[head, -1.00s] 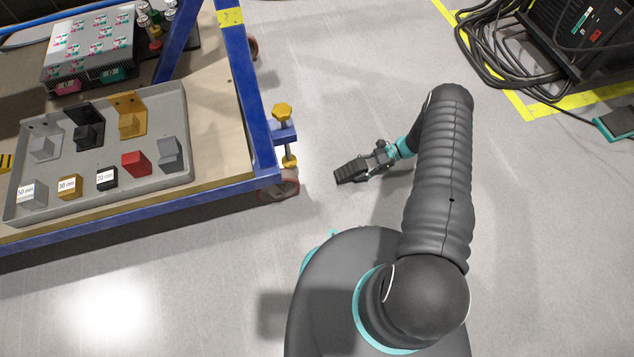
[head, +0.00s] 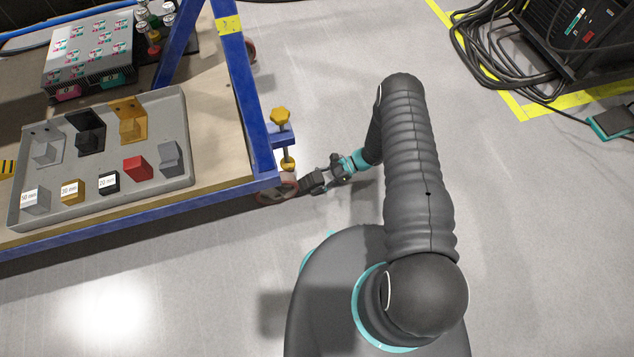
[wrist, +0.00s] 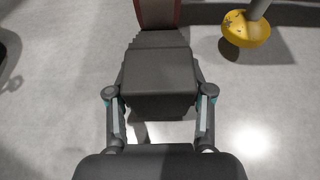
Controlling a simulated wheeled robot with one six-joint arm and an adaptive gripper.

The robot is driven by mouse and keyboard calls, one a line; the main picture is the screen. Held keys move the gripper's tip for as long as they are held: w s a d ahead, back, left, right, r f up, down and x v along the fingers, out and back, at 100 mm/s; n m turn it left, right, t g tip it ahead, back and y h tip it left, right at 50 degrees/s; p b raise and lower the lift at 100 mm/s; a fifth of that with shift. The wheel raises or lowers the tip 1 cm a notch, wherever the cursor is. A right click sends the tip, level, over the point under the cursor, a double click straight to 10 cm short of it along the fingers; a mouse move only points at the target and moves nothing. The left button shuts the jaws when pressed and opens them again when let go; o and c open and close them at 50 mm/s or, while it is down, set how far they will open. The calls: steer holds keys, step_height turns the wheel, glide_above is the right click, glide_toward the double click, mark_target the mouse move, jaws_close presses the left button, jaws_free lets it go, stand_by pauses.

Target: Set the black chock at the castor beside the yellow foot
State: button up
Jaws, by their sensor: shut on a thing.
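The black chock (head: 312,182) is held in my gripper (head: 328,178), low by the floor at the cart's near right corner. In the wrist view the ribbed chock (wrist: 160,75) sits between the two fingers of my gripper (wrist: 160,98), its thin end pointing at the castor (wrist: 157,12). The chock's tip meets or nearly meets the wheel; I cannot tell if they touch. In the head view the castor (head: 288,188) is under the blue frame corner. The yellow foot (head: 288,163) is just above it in the picture; it also shows in the wrist view (wrist: 246,29).
The blue cart frame (head: 262,130) rises just left of my gripper. A grey tray (head: 190,120) with blocks and brackets lies on the cart. Coiled cables (head: 480,55) and a black cabinet (head: 575,35) stand at the upper right. Grey floor between is clear.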

steer(key=shift+d+f, duration=0.15)
steer(key=shift+f, duration=0.45)
steer(key=shift+f, duration=0.2)
steer(key=o, duration=1.4)
